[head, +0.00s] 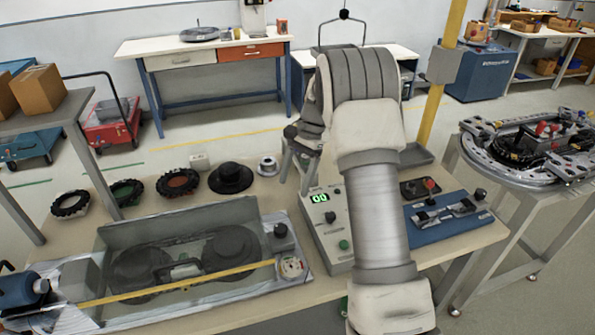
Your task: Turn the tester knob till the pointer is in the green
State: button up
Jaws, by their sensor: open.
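A light grey box (335,258) with a lit green display (319,198) stands mid-bench, and my arm covers its right part. The display appears to read 00. A dark knob (331,217) and a green button (344,244) sit on its sloped face. A small round dial (291,268) with coloured marks lies left of the box; its pointer is too small to read. A black knob (281,231) stands just behind the dial. My gripper (295,184) is open and empty, pointing down above the bench behind and left of the box. It appears apart from both knobs.
A clear-covered fixture (180,225) with a yellow bar (170,286) fills the left front. Several dark rings and a black hub (231,178) lie behind it. A blue fixture (455,222) is right of my arm. A yellow post (440,90) rises behind the bench.

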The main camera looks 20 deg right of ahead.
jog(key=shift+v, duration=1.3)
jog(key=s+a+r+n+t+h, duration=0.1)
jog(key=s+a+r+n+t, duration=0.15)
jog(key=s+r, duration=0.45)
jog(key=s+a+r+n+t+h, duration=0.1)
jog(key=s+a+r+n, duration=0.15)
jog(key=s+r, duration=0.45)
jog(key=s+n+t+h, duration=0.1)
jog(key=s+n+t, duration=0.3)
jog(key=s, duration=1.2)
jog(key=a+r+n, duration=0.1)
jog(key=n, duration=0.2)
jog(key=shift+s+h, duration=0.2)
jog(key=shift+h, duration=0.2)
jog(key=shift+s, duration=0.1)
